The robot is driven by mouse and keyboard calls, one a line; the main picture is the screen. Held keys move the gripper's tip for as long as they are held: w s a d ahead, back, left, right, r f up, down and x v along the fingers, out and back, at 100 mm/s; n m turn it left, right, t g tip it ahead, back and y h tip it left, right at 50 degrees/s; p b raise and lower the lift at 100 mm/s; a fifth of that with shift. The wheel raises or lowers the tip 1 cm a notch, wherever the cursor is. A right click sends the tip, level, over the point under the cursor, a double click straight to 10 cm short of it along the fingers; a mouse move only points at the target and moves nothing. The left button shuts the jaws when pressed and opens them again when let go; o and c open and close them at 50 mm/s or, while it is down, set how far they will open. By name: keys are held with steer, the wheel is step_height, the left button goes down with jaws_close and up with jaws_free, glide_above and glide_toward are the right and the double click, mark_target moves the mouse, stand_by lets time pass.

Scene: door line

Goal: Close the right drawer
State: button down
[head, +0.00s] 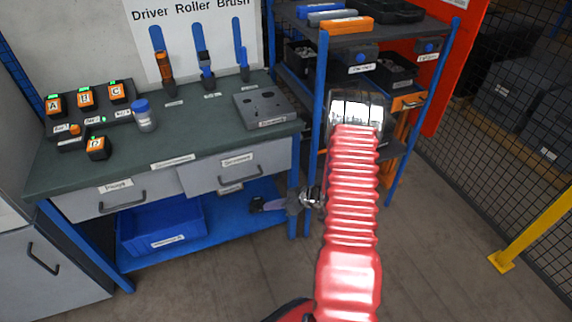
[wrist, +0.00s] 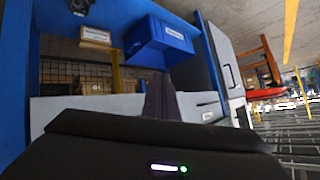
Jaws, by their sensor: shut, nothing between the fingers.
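The right drawer (head: 235,168) is a grey front with a dark handle under the green workbench top. It looks about level with the left drawer (head: 118,193); I cannot tell how far out it stands. My gripper (head: 257,205) is low and just right of the right drawer's handle, near the bench's right leg, its fingers pointing left. In the wrist view my gripper (wrist: 162,84) is shut and empty, with pale panels behind its fingers. The wrist picture is turned over, and which drawer these panels belong to is unclear. Any contact with the drawer cannot be seen.
A blue bin (head: 163,226) sits on the blue lower shelf. The bench top holds lettered button boxes (head: 86,97), a blue-capped jar (head: 144,115) and a grey plate (head: 264,107). A blue-framed shelf rack (head: 318,130) stands to the right. Floor in front is clear.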

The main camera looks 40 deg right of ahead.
mark_target(283, 158)
steer(key=s+d+r+m+t+h, duration=0.1)
steer(key=d+m+t+h, duration=0.3)
steer(key=m, duration=0.8)
steer(key=s+d+r+m+t+h, duration=0.2)
steer(key=d+r+m+t+h, duration=0.2)
steer(key=m, duration=0.8)
steer(key=d+h, duration=0.2)
steer(key=shift+s+d+r+t+h, duration=0.15)
steer(key=shift+s+d+t+h, duration=0.15)
steer(key=shift+h, duration=0.1)
steer(key=shift+w, duration=0.2)
steer(key=x, duration=1.3)
steer(key=shift+w+d, duration=0.1)
steer(key=shift+w, duration=0.25)
